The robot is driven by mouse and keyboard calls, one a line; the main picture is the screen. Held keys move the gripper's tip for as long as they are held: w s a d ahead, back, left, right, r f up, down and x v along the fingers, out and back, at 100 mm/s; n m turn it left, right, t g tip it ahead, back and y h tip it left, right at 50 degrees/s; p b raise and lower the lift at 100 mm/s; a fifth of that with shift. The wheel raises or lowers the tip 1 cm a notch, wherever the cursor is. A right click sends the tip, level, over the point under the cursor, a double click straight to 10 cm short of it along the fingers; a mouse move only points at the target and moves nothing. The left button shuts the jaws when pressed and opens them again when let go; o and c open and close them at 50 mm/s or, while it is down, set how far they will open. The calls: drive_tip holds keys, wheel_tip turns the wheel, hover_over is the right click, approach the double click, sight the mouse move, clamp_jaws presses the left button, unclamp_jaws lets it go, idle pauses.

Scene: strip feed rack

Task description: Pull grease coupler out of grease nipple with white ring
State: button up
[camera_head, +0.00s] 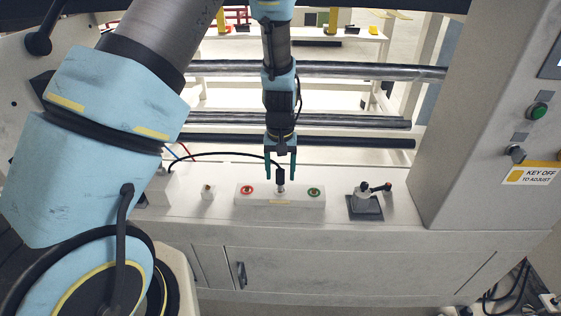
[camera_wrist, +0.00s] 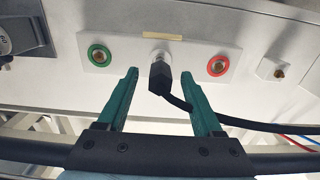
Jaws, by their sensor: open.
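The black grease coupler (camera_head: 280,176) stands upright on the middle grease nipple (camera_head: 281,198) of a pale block. In the wrist view, the coupler (camera_wrist: 158,80) sits on the middle nipple, with a pale ring (camera_wrist: 160,55) partly showing around its base. A black hose (camera_wrist: 178,103) runs off from the coupler. My gripper (camera_head: 281,177) is open, with one teal finger on each side of the coupler. In the wrist view my gripper's fingertips (camera_wrist: 161,74) show gaps to the coupler on both sides. The exact depth of the fingers along it is hard to tell.
The pale block (camera_head: 262,200) also carries a red-ringed nipple (camera_head: 246,189) and a green-ringed nipple (camera_head: 314,191). A black clamp-like device (camera_head: 367,203) stands to the right. A small pale fitting (camera_head: 208,191) is to the left. Horizontal rollers (camera_head: 315,69) run behind.

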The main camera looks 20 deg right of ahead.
drive_tip(key=shift+f, duration=0.1)
drive_tip(key=shift+c, duration=0.4)
clamp_jaws()
drive_tip(key=c, duration=0.6)
unclamp_jaws()
clamp_jaws()
drive_tip(key=shift+r, duration=0.2)
drive_tip(key=shift+r+p, duration=0.95)
drive_tip(key=shift+r, duration=0.1)
